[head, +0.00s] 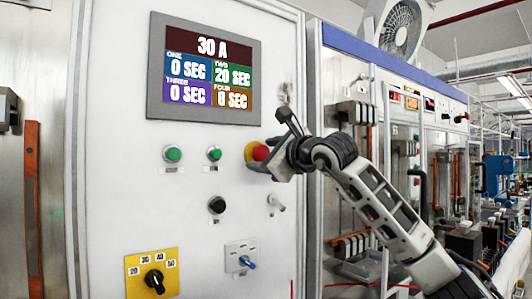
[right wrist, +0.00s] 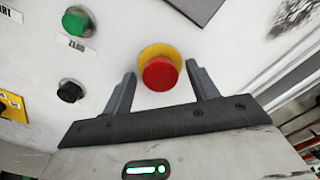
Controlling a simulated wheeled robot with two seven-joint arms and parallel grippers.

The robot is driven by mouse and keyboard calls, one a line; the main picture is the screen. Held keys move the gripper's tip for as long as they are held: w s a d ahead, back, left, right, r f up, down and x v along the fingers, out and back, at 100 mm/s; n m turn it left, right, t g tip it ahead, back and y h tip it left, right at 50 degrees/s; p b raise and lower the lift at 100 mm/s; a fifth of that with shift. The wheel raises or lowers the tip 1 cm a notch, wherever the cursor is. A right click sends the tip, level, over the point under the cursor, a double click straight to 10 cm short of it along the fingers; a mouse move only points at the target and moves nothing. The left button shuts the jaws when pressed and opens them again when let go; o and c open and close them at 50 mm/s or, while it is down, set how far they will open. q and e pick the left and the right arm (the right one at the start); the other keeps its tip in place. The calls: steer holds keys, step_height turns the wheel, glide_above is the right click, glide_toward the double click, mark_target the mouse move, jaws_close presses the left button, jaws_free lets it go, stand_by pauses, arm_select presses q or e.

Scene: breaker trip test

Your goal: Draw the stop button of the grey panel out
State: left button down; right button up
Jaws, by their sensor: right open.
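The stop button is a red mushroom head (head: 261,153) on a yellow collar (head: 250,151), right of the green buttons on the grey panel (head: 110,150). My right gripper (head: 268,147) is at the button in the head view, coming from the right and hiding part of the area around it. In the right wrist view the red stop button (right wrist: 159,74) lies between the two spread fingers of my right gripper (right wrist: 160,88), with a visible gap on each side. The gripper is open and holds nothing. My left gripper is not in view.
Two green buttons (head: 172,154) (head: 214,153) sit left of the stop button. A black knob (head: 217,205) and a grey toggle (head: 276,202) are below. A display (head: 204,70) is above. A yellow-plated selector (head: 153,276) and a blue-tipped switch (head: 246,262) sit lower.

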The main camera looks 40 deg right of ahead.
jaws_close()
steer(key=shift+s+f+b, duration=0.15)
steer(key=shift+s+b, duration=0.45)
steer(key=shift+s, duration=0.15)
steer(key=shift+s+a, duration=0.1)
steer(key=shift+s, duration=0.05)
jaws_free()
steer(key=shift+s, duration=0.1)
